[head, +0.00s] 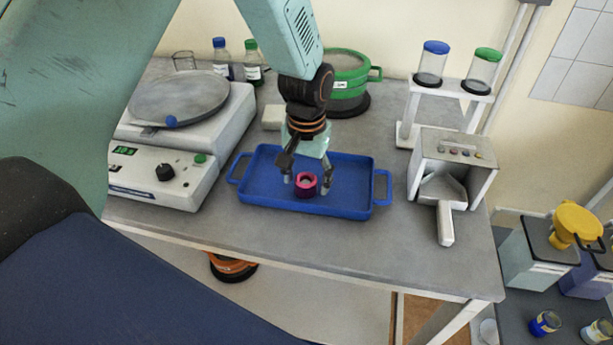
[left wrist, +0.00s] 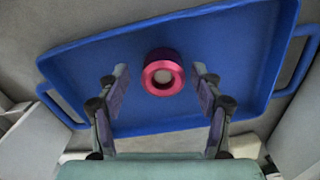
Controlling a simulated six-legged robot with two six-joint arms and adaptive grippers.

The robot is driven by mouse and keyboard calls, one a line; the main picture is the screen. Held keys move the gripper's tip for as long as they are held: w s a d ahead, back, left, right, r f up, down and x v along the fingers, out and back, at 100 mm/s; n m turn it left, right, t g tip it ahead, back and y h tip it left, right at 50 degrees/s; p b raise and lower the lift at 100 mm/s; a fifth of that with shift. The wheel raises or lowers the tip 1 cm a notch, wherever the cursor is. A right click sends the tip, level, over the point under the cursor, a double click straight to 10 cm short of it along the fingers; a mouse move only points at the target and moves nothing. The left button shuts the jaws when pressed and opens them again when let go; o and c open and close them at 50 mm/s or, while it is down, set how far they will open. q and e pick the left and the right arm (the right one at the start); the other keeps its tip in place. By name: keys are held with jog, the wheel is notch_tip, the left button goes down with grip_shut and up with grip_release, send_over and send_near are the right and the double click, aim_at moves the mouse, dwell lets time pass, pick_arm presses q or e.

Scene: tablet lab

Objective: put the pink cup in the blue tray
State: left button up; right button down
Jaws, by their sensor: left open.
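The pink cup (head: 306,185) stands inside the blue tray (head: 350,207), near the middle of its floor in the head view. The cup also shows in the left wrist view (left wrist: 163,72), where the blue tray (left wrist: 235,45) surrounds it. My left gripper (head: 309,187) is over the tray with its fingers apart. In the left wrist view my left gripper (left wrist: 160,85) is open, one finger on each side of the cup, with visible gaps between the fingers and the cup. My right gripper is not in view.
A white balance-like device (head: 170,180) with a round plate stands left of the tray. A grey dispenser (head: 452,170) and a white stand (head: 440,88) with two jars are at right. A green-rimmed container (head: 348,75) and bottles (head: 252,65) are behind.

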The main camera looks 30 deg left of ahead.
aim_at(306, 184)
pick_arm(q)
jog(key=shift+w+a+f, duration=0.1)
jog(key=shift+w+a, duration=0.05)
jog(key=shift+w+r, duration=0.1)
jog(key=shift+r, duration=0.2)
notch_tip(306, 184, up, 12)
jog(key=shift+s+f+p, duration=0.15)
jog(key=shift+s+p, duration=0.05)
jog(key=shift+p, duration=0.2)
jog(key=shift+f, duration=0.15)
